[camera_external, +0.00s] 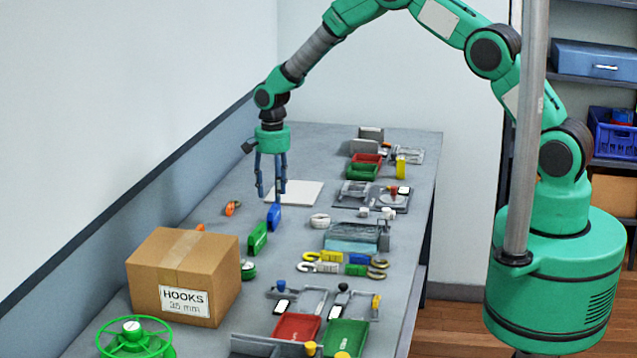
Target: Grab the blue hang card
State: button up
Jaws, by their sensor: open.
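A small upright blue piece (274,217), which looks like the blue hang card, stands on the grey bench. A similar green piece (257,238) stands close by, nearer the camera and a little to the left.
A cardboard box (186,275) labelled HOOKS stands at the front left, with a green wheel (133,337) before it. A white sheet (300,193) lies behind my gripper. Several hooks, trays and blocks crowd the bench's right side. A wall runs along the left.

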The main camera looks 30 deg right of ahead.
aim_at(274, 208)
jog(key=shift+f, duration=1.6)
jog(key=shift+f, duration=0.1)
jog(key=shift+f, duration=2.5)
jog(key=shift+c, duration=0.2)
jog(key=shift+w, duration=0.1)
jog(key=c, duration=0.8)
